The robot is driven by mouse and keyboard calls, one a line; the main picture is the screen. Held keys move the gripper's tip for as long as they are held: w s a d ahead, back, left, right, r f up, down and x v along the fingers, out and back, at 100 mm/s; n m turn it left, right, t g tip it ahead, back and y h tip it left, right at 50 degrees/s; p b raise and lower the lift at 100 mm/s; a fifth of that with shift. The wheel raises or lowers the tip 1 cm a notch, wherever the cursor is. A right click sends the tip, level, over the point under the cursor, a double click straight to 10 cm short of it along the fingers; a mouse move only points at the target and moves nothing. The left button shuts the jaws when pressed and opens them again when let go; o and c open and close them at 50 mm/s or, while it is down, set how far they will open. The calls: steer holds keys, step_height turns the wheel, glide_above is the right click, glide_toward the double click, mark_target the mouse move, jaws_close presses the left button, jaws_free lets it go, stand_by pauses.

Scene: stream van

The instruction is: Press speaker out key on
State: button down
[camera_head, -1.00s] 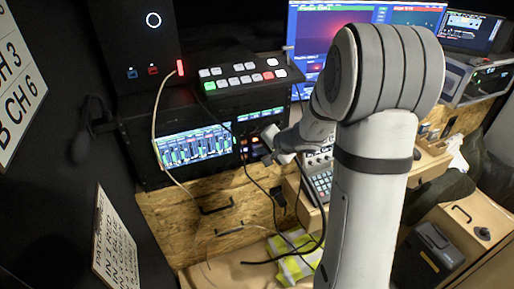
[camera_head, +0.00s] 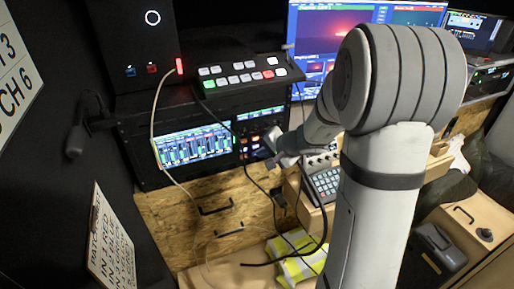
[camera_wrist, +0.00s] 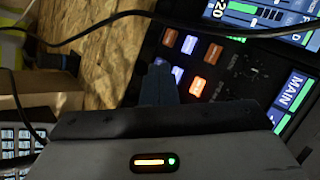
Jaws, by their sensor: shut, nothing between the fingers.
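The rack panel with small lit keys (camera_head: 254,143) is below the black switcher, right of the meter screen. In the wrist view several keys show: an orange key (camera_wrist: 169,37), pale keys (camera_wrist: 189,44), a bluish key (camera_wrist: 177,74) and another orange key (camera_wrist: 197,86). Their lettering is too small to read, so I cannot tell which is speaker out. My gripper (camera_head: 272,140) is shut and empty, close in front of the panel. In the wrist view its fingertips (camera_wrist: 160,72) are beside the bluish key; I cannot tell whether they touch it.
A meter screen (camera_head: 194,146) is to the left in the same rack. A black switcher (camera_head: 240,75) sits on top. Cables hang before the panel, and a black cable (camera_wrist: 80,28) crosses the wrist view. A grey keypad unit (camera_head: 325,182) stands close below right of my gripper.

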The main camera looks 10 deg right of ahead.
steer(key=s+b, duration=0.1)
steer(key=s, duration=0.1)
steer(key=s+d+b, duration=0.1)
steer(key=s, duration=0.2)
steer(key=shift+s, duration=0.3)
steer(key=s+a+r+n+g, duration=0.2)
steer(key=s+a+n, duration=0.1)
steer(key=s, duration=0.3)
steer(key=s+a+r+n+g, duration=0.1)
steer(key=s+a+n+g, duration=0.15)
steer(key=s, duration=0.35)
steer(key=s+d+n+h, duration=0.1)
steer(key=s+d+h, duration=0.1)
steer(key=s, duration=0.3)
steer(key=s+d+r+n+g+h, duration=0.1)
steer(key=s+d+n+h, duration=0.1)
steer(key=s+h, duration=0.1)
steer(key=shift+s+d+r, duration=0.3)
steer(key=shift+s+d, duration=0.05)
steer(key=shift+s, duration=0.5)
